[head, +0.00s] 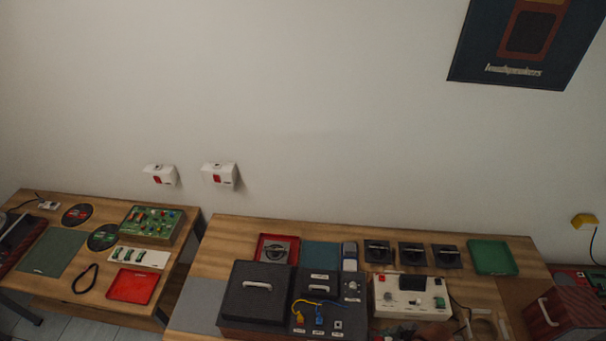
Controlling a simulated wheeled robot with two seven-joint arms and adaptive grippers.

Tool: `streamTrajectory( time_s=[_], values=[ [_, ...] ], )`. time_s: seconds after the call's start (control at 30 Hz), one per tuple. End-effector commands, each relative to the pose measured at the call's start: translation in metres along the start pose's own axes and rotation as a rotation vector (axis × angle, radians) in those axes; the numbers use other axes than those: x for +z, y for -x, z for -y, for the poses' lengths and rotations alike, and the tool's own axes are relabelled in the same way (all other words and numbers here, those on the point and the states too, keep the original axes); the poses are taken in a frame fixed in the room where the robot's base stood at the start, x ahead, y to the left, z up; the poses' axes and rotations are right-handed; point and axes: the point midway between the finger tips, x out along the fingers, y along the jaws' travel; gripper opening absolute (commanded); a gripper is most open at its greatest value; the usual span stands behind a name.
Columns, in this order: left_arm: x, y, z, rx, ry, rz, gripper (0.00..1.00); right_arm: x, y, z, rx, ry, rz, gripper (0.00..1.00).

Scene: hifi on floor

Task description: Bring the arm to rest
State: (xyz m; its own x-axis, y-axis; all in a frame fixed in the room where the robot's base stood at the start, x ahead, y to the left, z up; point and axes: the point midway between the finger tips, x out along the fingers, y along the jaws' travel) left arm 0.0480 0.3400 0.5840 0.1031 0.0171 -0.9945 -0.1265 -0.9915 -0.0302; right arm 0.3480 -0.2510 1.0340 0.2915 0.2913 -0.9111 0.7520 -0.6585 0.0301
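Neither of my grippers shows in the head view, and I see no part of either arm clearly. The wooden workbench (225,240) fills the lower middle of the view. On it stand a dark unit with a handled lid (257,287) and a pale control box (412,294) with red and green parts. Blue and yellow plugs or leads (319,314) lie on the dark unit's panel. The front edge of the bench is cut off by the bottom of the picture.
A second wooden table (60,285) at left holds a green circuit board box (152,223), dark discs and a red tray (133,286). A gap separates the tables. Two white boxes hang on the wall (300,120). A reddish handled box (563,313) is at lower right.

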Motion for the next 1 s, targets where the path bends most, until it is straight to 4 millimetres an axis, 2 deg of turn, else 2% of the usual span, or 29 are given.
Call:
streamTrajectory(
  time_s=[0.2,0.57,0.87,1.0],
  values=[
    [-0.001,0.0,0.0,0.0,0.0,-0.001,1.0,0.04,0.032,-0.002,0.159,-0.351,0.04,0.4],
    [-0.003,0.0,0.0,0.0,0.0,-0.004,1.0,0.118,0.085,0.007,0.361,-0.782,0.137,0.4],
    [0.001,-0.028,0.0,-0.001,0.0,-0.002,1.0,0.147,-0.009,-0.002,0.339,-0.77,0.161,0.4],
    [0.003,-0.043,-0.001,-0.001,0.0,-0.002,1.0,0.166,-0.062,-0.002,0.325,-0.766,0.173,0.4]
  ],
)
